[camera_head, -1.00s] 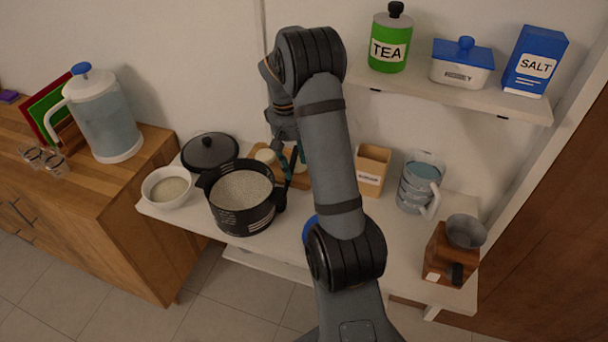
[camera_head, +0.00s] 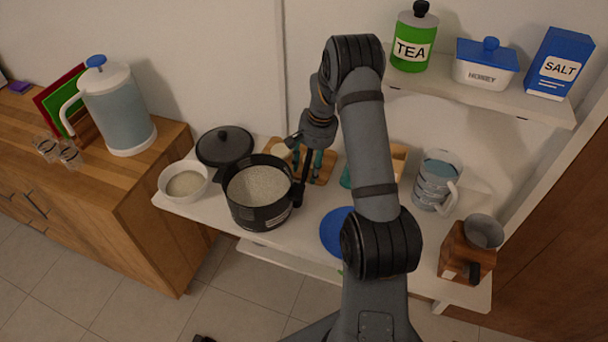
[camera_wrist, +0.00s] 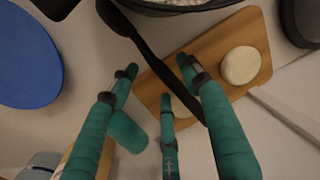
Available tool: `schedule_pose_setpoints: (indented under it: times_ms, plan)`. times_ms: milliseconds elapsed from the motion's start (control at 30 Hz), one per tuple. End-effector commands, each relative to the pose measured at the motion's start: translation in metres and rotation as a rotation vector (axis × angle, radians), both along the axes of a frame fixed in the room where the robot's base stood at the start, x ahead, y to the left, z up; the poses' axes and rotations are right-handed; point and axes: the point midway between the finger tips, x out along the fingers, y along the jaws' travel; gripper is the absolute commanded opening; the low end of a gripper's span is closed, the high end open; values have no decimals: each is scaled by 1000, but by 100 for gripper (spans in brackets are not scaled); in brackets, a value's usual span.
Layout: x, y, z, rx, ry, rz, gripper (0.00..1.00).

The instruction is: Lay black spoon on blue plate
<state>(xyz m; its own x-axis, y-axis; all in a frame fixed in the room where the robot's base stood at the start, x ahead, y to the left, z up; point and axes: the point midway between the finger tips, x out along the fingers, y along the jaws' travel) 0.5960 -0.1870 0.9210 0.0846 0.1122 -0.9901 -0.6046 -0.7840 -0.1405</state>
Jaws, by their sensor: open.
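The black spoon (camera_wrist: 148,60) runs diagonally between the teal fingers of my gripper (camera_wrist: 158,82) in the wrist view, with one end over the wooden board. It also shows as a thin dark shape (camera_head: 307,163) by the board in the head view. My gripper (camera_head: 309,162) is open around the spoon; I cannot tell whether any finger touches it. The blue plate (camera_head: 333,231) lies on the white table right of the pot, partly hidden by my arm. It also shows at the left edge of the wrist view (camera_wrist: 24,62) and looks empty.
A black pot of grain (camera_head: 260,208) stands close left of the spoon. The wooden board (camera_wrist: 225,42) holds a pale round item (camera_wrist: 241,65). A teal object (camera_head: 346,177) stands near my arm. A pitcher (camera_head: 436,182) and wooden grinder (camera_head: 467,252) stand at right.

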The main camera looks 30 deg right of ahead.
Motion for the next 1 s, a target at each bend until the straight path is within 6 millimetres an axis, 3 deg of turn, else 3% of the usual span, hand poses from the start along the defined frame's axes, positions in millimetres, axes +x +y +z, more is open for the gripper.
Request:
schedule_pose_setpoints:
  times_ms: [100, 367, 1000]
  plan:
    - [1, 1, -10, 0, 0, 0, 47]
    - [1, 1, -11, -1, -2, 1, 46]
    - [1, 1, -11, -1, -2, 1, 9]
